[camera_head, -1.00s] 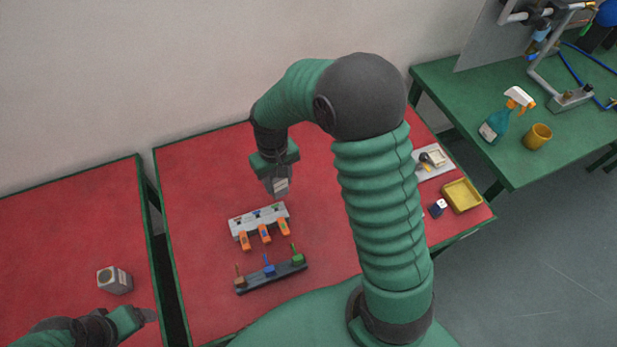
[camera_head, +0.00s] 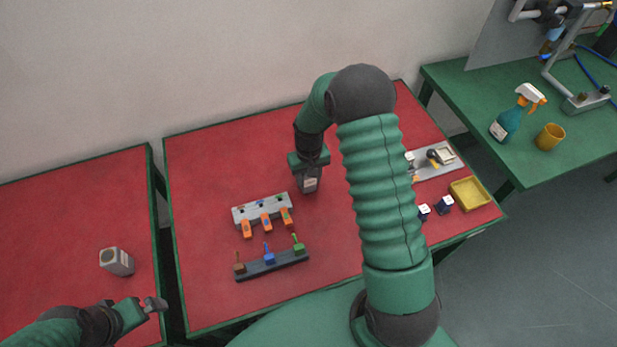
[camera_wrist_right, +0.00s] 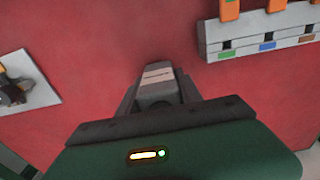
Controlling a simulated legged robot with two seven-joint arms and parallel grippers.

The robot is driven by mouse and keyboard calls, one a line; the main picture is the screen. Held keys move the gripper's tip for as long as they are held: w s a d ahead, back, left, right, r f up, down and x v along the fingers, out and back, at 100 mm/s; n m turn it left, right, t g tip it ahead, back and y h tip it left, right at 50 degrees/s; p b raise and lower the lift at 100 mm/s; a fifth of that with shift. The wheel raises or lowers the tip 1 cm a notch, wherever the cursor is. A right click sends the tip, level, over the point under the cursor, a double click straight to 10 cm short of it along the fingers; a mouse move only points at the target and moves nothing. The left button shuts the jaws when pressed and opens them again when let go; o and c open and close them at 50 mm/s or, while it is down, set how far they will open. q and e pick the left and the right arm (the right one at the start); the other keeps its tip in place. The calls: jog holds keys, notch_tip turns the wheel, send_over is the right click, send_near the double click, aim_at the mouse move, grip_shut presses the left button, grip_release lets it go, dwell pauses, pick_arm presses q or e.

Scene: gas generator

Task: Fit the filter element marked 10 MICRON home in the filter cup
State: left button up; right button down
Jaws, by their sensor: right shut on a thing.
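My right gripper (camera_head: 309,181) is shut on a grey block with a pale label (camera_head: 310,184), over the red table right of the slotted rack. In the right wrist view the block (camera_wrist_right: 158,84) sits between the fingers; its lettering is too small to read, so I cannot tell if it is the 10 MICRON element. Two dark blue cubes with white marked tops, one here (camera_head: 445,204) and one here (camera_head: 424,212), stand near the yellow tray. I cannot identify the filter cup for sure. My left gripper (camera_head: 153,304) is low at left, its opening unclear.
A grey rack with orange pieces (camera_head: 262,208) and a dark stand with coloured pegs (camera_head: 271,264) lie mid-table. A grey round-faced block (camera_head: 117,261) sits on the left table. A pale plate with parts (camera_head: 437,160) and a yellow tray (camera_head: 470,193) are at right.

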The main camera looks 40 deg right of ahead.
jog(key=shift+w+d+f, duration=0.1)
jog(key=shift+f, duration=0.1)
jog(key=c, duration=0.8)
grip_release()
jog(key=shift+d, duration=0.25)
jog(key=shift+a, duration=0.15)
